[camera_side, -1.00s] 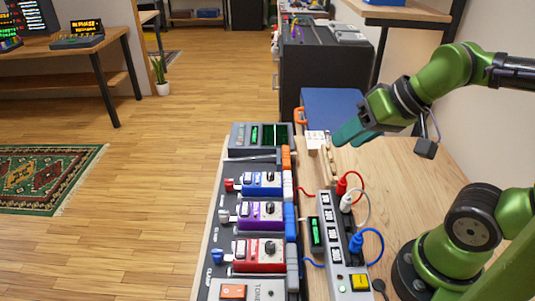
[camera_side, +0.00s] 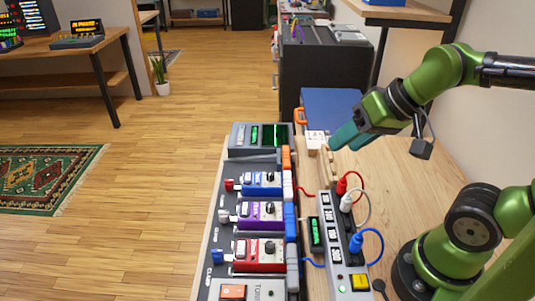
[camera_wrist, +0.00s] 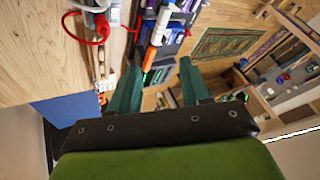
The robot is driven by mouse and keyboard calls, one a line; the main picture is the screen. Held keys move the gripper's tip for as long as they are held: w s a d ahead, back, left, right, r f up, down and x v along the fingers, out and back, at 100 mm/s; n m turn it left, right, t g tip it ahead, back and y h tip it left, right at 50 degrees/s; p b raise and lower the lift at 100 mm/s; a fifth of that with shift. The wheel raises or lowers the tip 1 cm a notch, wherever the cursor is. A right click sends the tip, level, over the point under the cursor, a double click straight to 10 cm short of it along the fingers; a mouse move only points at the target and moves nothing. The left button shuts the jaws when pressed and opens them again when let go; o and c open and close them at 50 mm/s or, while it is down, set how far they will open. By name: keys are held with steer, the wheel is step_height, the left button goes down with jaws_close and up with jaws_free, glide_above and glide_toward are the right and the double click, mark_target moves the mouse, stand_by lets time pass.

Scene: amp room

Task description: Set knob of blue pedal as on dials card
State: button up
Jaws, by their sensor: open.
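The blue pedal (camera_side: 257,189) sits on the dark pedalboard, above the purple and red pedals, with a dark knob (camera_side: 270,177) on its top right. The knob's pointer direction is too small to read. A small white card (camera_side: 315,139), perhaps the dials card, stands near the wooden rack at the board's upper right; its marks are not legible. My gripper (camera_side: 341,141) is open and empty, above the bench to the right of the card and away from the blue pedal. Its two teal fingers (camera_wrist: 157,90) show apart in the wrist view, with nothing between them.
A purple pedal (camera_side: 252,215) and a red pedal (camera_side: 250,256) stand close below the blue one. A power strip (camera_side: 338,240) with red, white and blue cables lies to the right. A blue case (camera_side: 331,106) stands behind. The bench at right is mostly clear.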

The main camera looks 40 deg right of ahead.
mark_target(271, 173)
steer(key=w+a+n+g+h, duration=0.25)
steer(key=w+n+g, duration=0.55)
steer(key=w, duration=1)
steer(key=shift+n+t+y, duration=0.25)
steer(key=shift+n+t, duration=0.45)
step_height(271, 173, down, 17)
steer(key=shift+w+a+r, duration=0.1)
jaws_close()
